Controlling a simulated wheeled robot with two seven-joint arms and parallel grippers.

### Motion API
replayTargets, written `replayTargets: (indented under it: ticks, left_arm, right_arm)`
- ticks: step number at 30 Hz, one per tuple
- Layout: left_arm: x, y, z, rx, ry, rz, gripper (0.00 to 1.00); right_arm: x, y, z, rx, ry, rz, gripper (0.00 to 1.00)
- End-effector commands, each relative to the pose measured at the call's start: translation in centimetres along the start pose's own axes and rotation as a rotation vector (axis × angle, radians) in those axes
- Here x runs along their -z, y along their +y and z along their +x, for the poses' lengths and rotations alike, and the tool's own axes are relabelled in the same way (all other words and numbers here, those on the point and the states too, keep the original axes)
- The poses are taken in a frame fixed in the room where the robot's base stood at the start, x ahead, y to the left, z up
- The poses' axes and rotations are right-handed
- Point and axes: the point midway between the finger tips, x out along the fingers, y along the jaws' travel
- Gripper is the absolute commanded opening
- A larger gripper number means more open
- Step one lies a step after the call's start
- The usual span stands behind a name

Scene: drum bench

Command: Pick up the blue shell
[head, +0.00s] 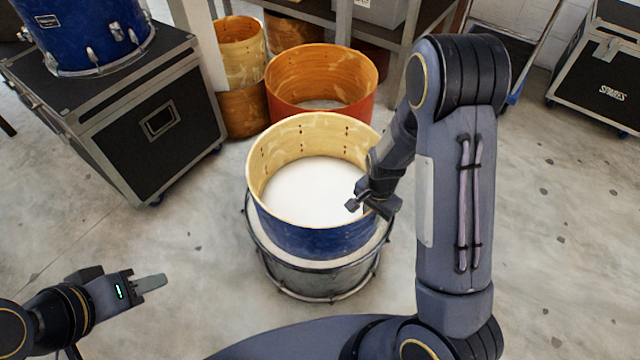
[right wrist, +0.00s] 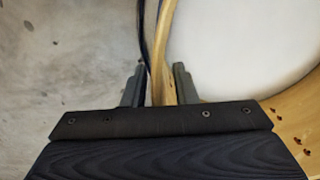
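The blue shell (head: 315,238) is an open drum shell with a blue outside and pale wood inside. It stands upright on a grey drum (head: 310,278) whose white head shows through it. My right gripper (head: 368,204) is at the shell's right rim. In the right wrist view my right gripper (right wrist: 158,88) has one finger on each side of the shell wall (right wrist: 164,60), with gaps showing, so it is open around the wall. My left gripper (head: 150,283) is low at the left, away from the shell and empty; its finger opening is not clear.
An orange shell (head: 325,78) stands just behind the blue shell, with wooden shells (head: 240,50) beside it. A black case (head: 150,125) with a blue drum (head: 90,35) on top is at the left. Another case (head: 605,75) is at the right. The floor (head: 560,240) is clear at right.

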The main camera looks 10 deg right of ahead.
Motion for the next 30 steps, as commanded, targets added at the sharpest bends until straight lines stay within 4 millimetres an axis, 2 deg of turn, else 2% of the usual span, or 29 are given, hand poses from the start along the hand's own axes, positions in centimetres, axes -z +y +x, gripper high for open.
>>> replayTargets:
  ticks: [1,5,6,30]
  left_arm:
    - [0.00,0.00,0.00,0.000,0.000,0.000,0.36]
    - [0.00,0.00,0.00,0.000,0.000,0.000,0.36]
    - [0.00,0.00,0.00,0.000,0.000,0.000,0.36]
    - [0.00,0.00,-0.01,0.000,0.000,0.000,0.36]
  right_arm:
    - [0.00,-0.01,-0.02,0.000,0.000,0.000,0.19]
    - [-0.01,-0.01,-0.03,0.000,0.000,0.000,0.02]
    - [-0.01,-0.01,-0.03,0.000,0.000,0.000,0.00]
    - [-0.02,-0.01,-0.05,0.000,-0.001,0.000,0.00]
